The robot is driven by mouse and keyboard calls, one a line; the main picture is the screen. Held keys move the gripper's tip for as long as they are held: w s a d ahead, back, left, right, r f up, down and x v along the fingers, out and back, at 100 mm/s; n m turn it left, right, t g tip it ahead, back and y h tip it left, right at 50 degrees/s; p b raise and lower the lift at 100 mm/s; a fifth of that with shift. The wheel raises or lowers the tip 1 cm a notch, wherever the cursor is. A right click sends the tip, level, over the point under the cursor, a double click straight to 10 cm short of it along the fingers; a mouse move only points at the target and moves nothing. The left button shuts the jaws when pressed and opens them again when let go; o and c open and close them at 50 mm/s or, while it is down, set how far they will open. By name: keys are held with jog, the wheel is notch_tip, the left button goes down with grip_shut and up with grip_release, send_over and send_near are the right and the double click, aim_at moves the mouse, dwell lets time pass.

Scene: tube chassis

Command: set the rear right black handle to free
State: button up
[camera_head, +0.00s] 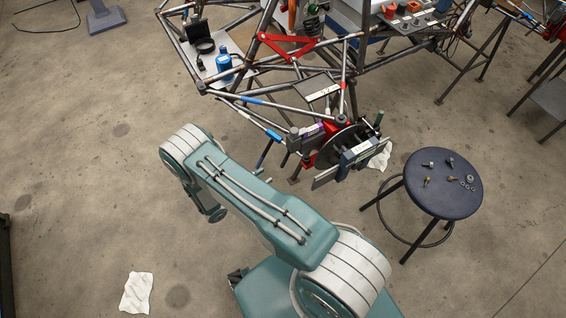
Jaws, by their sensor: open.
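The tube chassis (285,105) of bare metal tubes stands at the upper middle, with blue bands on some tubes. At its near end is a cluster with a dark disc (343,148), red brackets and grey labelled blocks (359,154). Dark, lever-like parts show there, including a short dark bar (265,153) below the tubes. I cannot tell which of these is the rear right black handle, nor its setting. My teal and white arm is folded in the foreground, short of the chassis. My gripper is not visible; the arm hides the space beneath it.
A dark blue round stool (441,183) with small metal parts stands right of the cluster. A blue can (224,64) sits on a grey shelf (238,73). White cloths lie on the floor (136,293) and by the disc (381,157). Floor at left is mostly clear.

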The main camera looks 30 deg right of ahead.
aim_at(283, 166)
jog(key=d, duration=0.3)
jog(key=w+d, duration=0.1)
jog(key=d, duration=0.4)
jog(key=shift+w+d, duration=0.2)
jog(key=shift+d, duration=0.1)
jog(key=shift+a, duration=0.1)
grip_shut()
